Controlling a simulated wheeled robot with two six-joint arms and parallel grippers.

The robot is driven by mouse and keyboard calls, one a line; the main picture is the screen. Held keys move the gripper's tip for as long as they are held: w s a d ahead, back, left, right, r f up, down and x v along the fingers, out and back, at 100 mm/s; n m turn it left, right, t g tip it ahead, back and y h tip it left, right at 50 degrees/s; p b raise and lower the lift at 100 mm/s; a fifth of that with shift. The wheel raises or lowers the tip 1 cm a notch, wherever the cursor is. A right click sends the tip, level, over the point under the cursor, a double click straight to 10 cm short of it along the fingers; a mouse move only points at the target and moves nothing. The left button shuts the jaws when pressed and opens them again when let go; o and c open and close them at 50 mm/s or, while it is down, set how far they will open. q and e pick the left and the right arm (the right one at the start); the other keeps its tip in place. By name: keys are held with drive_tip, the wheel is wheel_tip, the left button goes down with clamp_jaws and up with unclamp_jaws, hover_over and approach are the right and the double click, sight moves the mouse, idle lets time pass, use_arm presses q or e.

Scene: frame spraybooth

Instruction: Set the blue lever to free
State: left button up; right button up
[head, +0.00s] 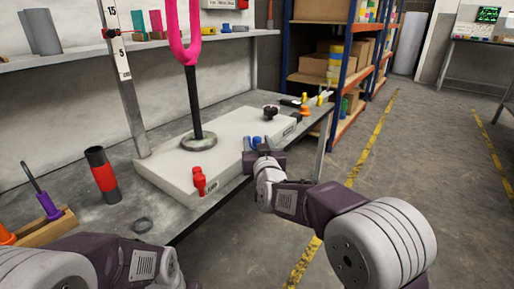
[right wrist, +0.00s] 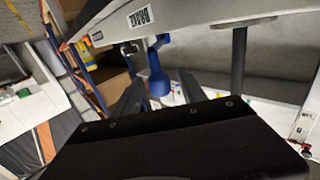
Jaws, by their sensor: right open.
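The blue lever (head: 257,141) sits at the front right edge of the pale grey slab base on the bench. In the right wrist view the blue lever (right wrist: 158,76) hangs from its pivot, with a rounded knob at its end. My right gripper (head: 262,144) is open at the lever. In the right wrist view the two fingers (right wrist: 160,92) stand apart on either side of the knob, with visible gaps; contact cannot be told. A printed label (right wrist: 141,17) is beside the pivot. My left arm shows at the lower left, but its gripper is out of view.
A red lever (head: 199,180) is on the same base (head: 225,147), further left. A pink fork (head: 182,35) stands on a black post there. A black knob (head: 270,112) is behind the blue lever. A black-and-red cylinder (head: 103,175) stands left. The floor at right is clear.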

drive_tip(key=shift+w, duration=0.35)
drive_tip(key=shift+c, duration=0.3)
clamp_jaws()
idle(1.0)
